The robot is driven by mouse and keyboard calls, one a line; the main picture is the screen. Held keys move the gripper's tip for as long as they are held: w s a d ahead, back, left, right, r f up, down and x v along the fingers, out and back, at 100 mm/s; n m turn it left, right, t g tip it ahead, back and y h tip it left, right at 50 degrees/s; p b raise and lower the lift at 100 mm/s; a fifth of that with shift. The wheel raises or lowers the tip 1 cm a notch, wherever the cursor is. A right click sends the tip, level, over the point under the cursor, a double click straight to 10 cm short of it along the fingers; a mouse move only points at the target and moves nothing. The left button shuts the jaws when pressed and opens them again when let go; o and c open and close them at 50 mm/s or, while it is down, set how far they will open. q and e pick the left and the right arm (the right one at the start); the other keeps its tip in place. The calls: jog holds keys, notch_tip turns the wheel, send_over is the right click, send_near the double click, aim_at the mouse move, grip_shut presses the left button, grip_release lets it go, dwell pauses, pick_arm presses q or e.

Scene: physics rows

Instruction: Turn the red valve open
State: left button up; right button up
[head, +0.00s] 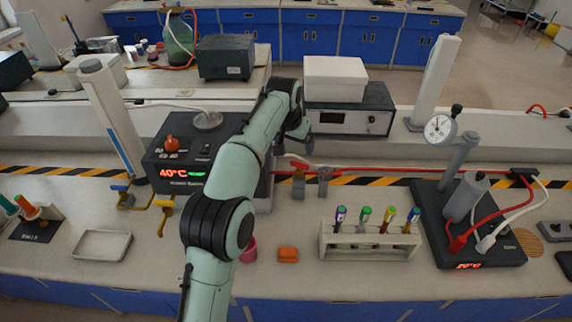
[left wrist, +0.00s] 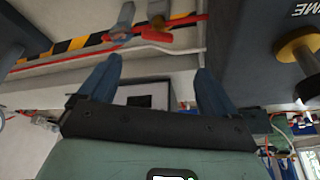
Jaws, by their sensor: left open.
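The red valve (head: 298,182) stands on the bench behind the tube rack, right of my left arm, with a red handle on top of a grey body. A second grey valve (head: 323,181) stands close to its right. In the left wrist view a red handle (left wrist: 150,36) shows near the top, beyond the fingertips. My left gripper (left wrist: 157,78) is open, its two blue fingers apart with nothing between them. The fingers are apart from the handle. In the head view my left arm mostly hides this gripper (head: 299,136). My right gripper is not in view.
A black heater box (head: 178,165) stands left. A stirrer stand (head: 468,225) with hoses is at right. A white box (head: 335,79) on a black instrument is behind.

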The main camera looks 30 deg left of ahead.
aim_at(300, 163)
pick_arm(q)
jog(key=shift+t, duration=0.3)
jog(key=x, duration=1.2)
jog(key=shift+w+d+f+b, duration=0.15)
jog(key=shift+w+f+b, duration=0.05)
jog(key=shift+f+b, duration=0.15)
jog(key=shift+c, duration=0.3)
jog(key=c, duration=1)
